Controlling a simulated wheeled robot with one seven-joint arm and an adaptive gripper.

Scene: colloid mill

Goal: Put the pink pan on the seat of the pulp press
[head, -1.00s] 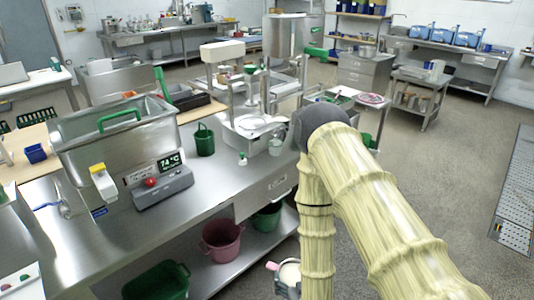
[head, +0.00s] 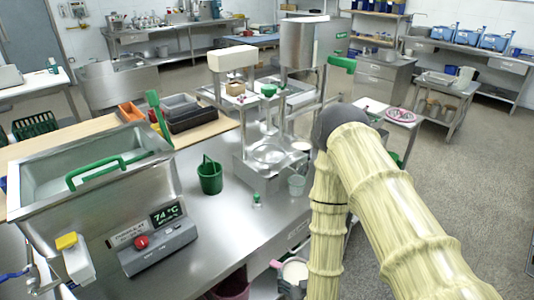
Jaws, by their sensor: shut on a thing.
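The pan (head: 295,272), pale inside with a pink handle end (head: 276,264), shows at the bottom of the head view. My gripper (head: 287,286) is shut on it, mostly hidden by the picture's edge and my arm. The pan is held low, in front of the steel bench. The pulp press (head: 243,146) looks to be the steel frame machine at mid-bench, with upright posts. Its seat seems to be the round pale plate (head: 268,153) low between the posts. The pan is apart from it, lower and nearer to me.
A green bucket (head: 210,177), a small green-capped bottle (head: 257,200) and a pale cup (head: 296,185) stand near the press. A steel bath (head: 95,185) with a control box (head: 155,240) fills the left bench. A maroon bucket (head: 232,287) sits below. Floor at right is clear.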

